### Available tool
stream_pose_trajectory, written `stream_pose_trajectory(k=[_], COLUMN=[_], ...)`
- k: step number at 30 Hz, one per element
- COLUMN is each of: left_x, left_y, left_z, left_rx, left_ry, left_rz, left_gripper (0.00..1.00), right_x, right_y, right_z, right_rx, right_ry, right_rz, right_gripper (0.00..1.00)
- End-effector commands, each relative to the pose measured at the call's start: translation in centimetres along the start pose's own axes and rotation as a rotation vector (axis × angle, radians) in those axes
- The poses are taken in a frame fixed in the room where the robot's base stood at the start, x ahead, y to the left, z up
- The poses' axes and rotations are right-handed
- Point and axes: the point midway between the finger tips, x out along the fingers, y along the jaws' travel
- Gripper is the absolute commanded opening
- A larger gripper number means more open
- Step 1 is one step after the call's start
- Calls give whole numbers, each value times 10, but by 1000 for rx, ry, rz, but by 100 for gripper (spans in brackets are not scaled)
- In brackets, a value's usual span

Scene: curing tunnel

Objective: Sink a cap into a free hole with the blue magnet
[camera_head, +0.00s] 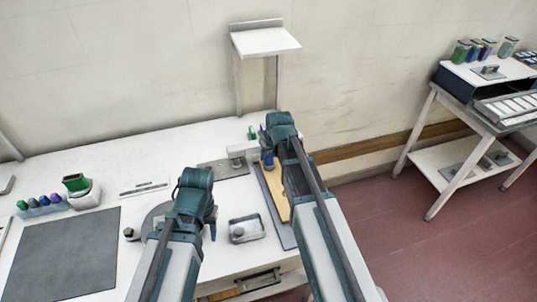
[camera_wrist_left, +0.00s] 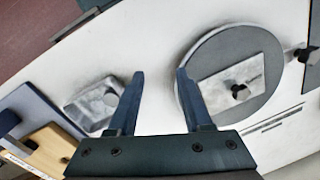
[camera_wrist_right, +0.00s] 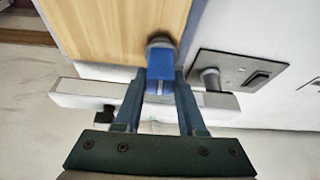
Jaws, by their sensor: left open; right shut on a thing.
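The blue magnet (camera_wrist_right: 160,83) is upright between the fingers of my right gripper (camera_wrist_right: 160,100), which is shut on it. Its dark round end (camera_wrist_right: 160,42) points over the edge of a wooden board (camera_wrist_right: 115,25); I cannot tell if that end carries a cap or touches the board. The board (camera_head: 276,195) is partly hidden by my right arm in the head view, and no holes are visible. My left gripper (camera_wrist_left: 162,82) is open and empty above the table.
A grey turntable (camera_wrist_left: 187,88) bears a pale plate with a dark knob. A metal plate with a switch (camera_wrist_right: 240,70) lies beside the board. A pale bar (camera_wrist_right: 80,95) crosses beside the magnet. A dark mat (camera_head: 60,255) and several coloured bottles lie left. A raised shelf (camera_head: 265,42) stands behind.

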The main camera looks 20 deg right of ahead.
Motion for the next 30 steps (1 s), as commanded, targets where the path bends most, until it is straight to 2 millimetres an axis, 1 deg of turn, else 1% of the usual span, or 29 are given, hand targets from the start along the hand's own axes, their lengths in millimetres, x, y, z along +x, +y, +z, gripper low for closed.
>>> stream_pose_trajectory(k=[30], left_x=[9], left_y=[1], left_z=[0], left_rx=[0], left_ry=[0], left_rz=[0], left_gripper=[50], right_x=[8], right_y=[0], right_z=[3], right_rx=[0], right_ry=[0], right_rz=[0], right_gripper=[0])
